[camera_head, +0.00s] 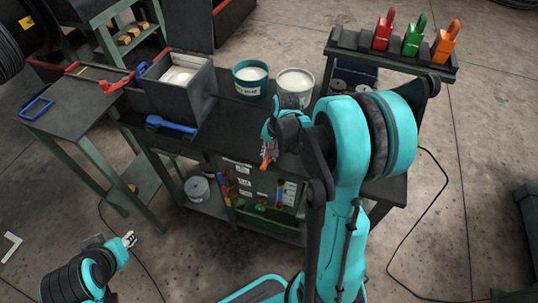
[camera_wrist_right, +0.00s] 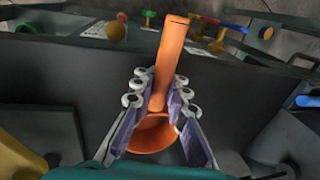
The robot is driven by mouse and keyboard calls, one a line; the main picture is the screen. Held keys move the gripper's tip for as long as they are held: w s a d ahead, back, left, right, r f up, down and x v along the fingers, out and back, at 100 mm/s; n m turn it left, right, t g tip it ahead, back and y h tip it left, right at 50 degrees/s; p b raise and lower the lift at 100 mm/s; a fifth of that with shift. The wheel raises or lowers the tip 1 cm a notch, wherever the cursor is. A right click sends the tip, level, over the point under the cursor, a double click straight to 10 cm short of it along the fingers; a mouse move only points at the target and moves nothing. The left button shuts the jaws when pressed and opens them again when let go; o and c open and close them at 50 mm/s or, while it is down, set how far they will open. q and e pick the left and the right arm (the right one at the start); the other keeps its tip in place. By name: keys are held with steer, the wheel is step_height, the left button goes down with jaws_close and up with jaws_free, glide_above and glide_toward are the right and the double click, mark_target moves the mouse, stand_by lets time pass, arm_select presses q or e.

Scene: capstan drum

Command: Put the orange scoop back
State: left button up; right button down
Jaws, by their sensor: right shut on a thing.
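The orange scoop (camera_wrist_right: 174,50) is between the fingers of my right gripper (camera_wrist_right: 160,95) in the right wrist view. Its handle points up and away, and its round bowl shows low between the fingers. In the head view the right gripper (camera_head: 268,148) is at the bench's front edge, and a small orange part of the scoop (camera_head: 265,160) shows beneath it. My own arm hides much of that area. My left gripper (camera_head: 129,239) is at the lower left, away from the bench and too small to read its jaws.
The dark bench (camera_head: 225,125) carries a grey box (camera_head: 175,90), a teal-rimmed tub (camera_head: 250,82), a white tub (camera_head: 295,85) and a blue scoop (camera_head: 172,126). Red, green and orange padlocks (camera_head: 413,40) stand on a raised shelf. Coloured tools (camera_head: 230,185) sit below the bench top.

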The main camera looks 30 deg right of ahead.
steer(key=shift+f+b, duration=0.3)
steer(key=shift+f, duration=0.05)
steer(key=c, duration=1.5)
jaws_free()
steer(key=shift+r+p, duration=0.25)
steer(key=shift+p, duration=0.1)
step_height(320, 180, up, 7)
steer(key=s+p, duration=0.2)
steer(key=s+a+r+n+t+h, duration=0.1)
steer(key=s+a+r+n+t, duration=0.4)
steer(key=s+a+r+n, duration=0.3)
steer(key=s+a+n, duration=0.2)
steer(key=a, duration=0.2)
steer(key=shift+r+t, duration=0.2)
steer(key=shift+t, duration=0.1)
